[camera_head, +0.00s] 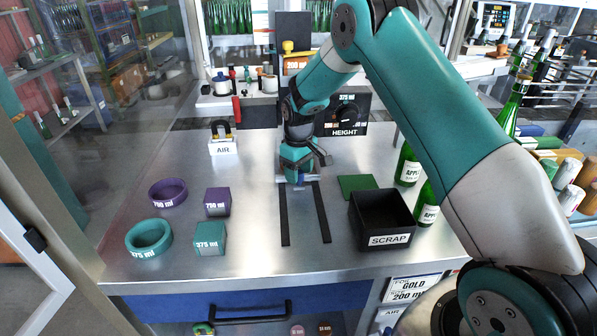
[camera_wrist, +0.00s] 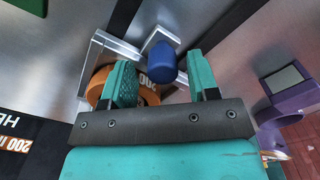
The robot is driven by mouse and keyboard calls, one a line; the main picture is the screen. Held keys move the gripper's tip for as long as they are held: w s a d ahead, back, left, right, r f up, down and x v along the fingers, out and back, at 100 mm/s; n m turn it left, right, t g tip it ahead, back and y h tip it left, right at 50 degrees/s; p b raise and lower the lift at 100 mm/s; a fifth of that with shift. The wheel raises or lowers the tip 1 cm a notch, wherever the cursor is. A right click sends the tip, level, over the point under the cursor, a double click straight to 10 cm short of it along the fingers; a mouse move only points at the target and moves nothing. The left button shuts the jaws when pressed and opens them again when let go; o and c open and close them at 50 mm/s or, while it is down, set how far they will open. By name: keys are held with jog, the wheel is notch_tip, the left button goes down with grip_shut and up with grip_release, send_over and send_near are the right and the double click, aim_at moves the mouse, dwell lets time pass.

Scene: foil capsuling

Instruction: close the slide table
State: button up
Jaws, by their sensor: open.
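The slide table's two dark rails (camera_head: 284,215) run front to back on the steel bench, with bare bench between them. Its pale metal parts (camera_wrist: 107,52) show in the wrist view, with a blue knob (camera_wrist: 161,62) beside them. My gripper (camera_head: 297,176) is at the rear end of the rails, pointing down, and largely hides the slide table in the head view. In the wrist view, my gripper (camera_wrist: 160,70) is open, with one teal finger on each side of the blue knob. I cannot tell whether either finger touches it. An orange ring (camera_wrist: 98,84) marked 200 sits behind the knob.
A black SCRAP bin (camera_head: 382,220) and green bottles (camera_head: 409,165) stand right of the rails. Purple (camera_head: 217,203) and teal (camera_head: 210,238) blocks and rings lie left. The HEIGHT unit (camera_head: 345,112) stands behind my gripper. The bench in front of the rails is clear.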

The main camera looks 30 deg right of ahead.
notch_tip(320, 180, up, 12)
jog(key=b, duration=0.3)
jog(key=shift+f, duration=0.15)
jog(key=shift+a, duration=0.1)
